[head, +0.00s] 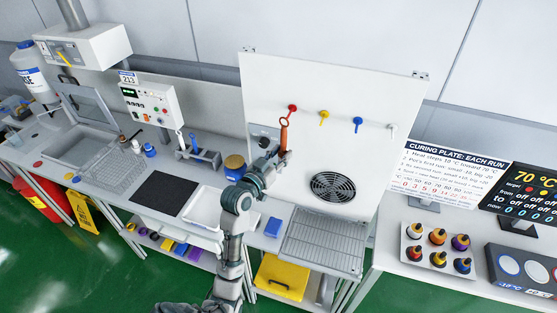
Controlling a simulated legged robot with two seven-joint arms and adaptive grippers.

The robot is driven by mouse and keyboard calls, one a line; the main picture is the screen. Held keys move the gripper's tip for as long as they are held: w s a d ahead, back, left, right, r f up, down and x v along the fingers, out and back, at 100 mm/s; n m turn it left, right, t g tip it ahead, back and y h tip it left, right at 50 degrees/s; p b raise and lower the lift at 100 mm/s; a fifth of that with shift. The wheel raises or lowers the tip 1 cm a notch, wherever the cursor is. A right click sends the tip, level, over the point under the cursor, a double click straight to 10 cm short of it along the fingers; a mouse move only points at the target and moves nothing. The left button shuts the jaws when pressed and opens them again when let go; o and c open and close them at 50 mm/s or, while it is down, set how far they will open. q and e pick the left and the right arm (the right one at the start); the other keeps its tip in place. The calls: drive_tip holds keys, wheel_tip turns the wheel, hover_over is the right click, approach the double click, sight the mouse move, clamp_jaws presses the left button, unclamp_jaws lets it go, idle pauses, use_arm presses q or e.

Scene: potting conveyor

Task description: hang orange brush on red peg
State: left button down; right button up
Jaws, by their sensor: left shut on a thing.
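The orange brush (284,134) is upright in front of the white panel. My left gripper (281,153) is shut on its lower part, and the fingers partly hide it. The red peg (292,108) sticks out of the panel at the upper left. The top end of the brush is at or just below the red peg in the head view. I cannot tell whether the brush is on the peg or only in front of it. My right gripper is not in view.
Yellow (324,114), blue (357,121) and white (392,127) pegs continue the row to the right. A round black fan grille (332,187) is lower on the panel. A wire rack (322,246) lies below. A dark yellow jar (234,167) stands left of my gripper.

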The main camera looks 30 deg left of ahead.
use_arm(q)
drive_tip(key=shift+w+a, duration=0.15)
drive_tip(key=shift+w, duration=0.25)
drive_tip(key=shift+w+a+f+b, duration=0.2)
drive_tip(key=shift+w+b, duration=0.1)
drive_tip(key=shift+w, duration=0.55)
drive_tip(key=shift+w+a+f+b, duration=0.15)
drive_tip(key=shift+w+a+b, duration=0.1)
drive_tip(key=shift+w, duration=0.55)
drive_tip(key=shift+w+a+f+b, duration=0.2)
drive_tip(key=shift+w+b, duration=0.1)
drive_tip(key=shift+w, duration=0.55)
drive_tip(key=c, duration=0.7)
unclamp_jaws()
drive_tip(key=shift+f, duration=0.1)
